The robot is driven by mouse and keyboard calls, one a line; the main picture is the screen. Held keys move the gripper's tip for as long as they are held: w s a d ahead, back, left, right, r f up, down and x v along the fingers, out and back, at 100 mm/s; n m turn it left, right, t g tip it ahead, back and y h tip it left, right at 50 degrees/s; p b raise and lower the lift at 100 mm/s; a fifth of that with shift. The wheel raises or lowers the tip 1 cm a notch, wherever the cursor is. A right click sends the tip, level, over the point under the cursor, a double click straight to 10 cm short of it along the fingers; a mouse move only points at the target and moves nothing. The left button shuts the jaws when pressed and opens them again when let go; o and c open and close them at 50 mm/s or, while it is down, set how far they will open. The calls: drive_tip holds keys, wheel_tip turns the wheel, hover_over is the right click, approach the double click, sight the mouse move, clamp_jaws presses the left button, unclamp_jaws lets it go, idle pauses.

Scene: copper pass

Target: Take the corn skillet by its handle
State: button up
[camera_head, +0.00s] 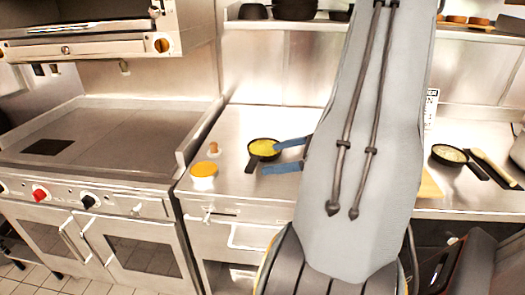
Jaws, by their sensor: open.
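The corn skillet (264,147) is a small black pan with yellow contents. It sits on the steel counter, left of my arm. A short dark handle (251,164) appears to stick out from its lower left side. My gripper (270,158) has two blue fingers, spread apart and empty. The upper finger overlaps the skillet's right side in the picture, and the lower finger lies just below the pan. I cannot tell whether either finger touches it. My grey arm hides the counter to the right.
A bowl with orange-yellow contents (204,170) and a small brown-topped item (213,149) stand left of the skillet. Another black skillet with pale contents (450,154) sits far right. The griddle (110,138) is at left. A shelf (290,22) with pans runs above.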

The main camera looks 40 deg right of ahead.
sight(254, 161)
drive_tip(key=p+x, duration=0.2)
drive_tip(key=x, duration=0.4)
drive_tip(key=shift+w+a+p, duration=0.1)
drive_tip(key=shift+a+p, duration=0.2)
drive_tip(key=shift+a, duration=0.05)
drive_tip(key=c, duration=1.8)
drive_tip(key=shift+c, duration=0.2)
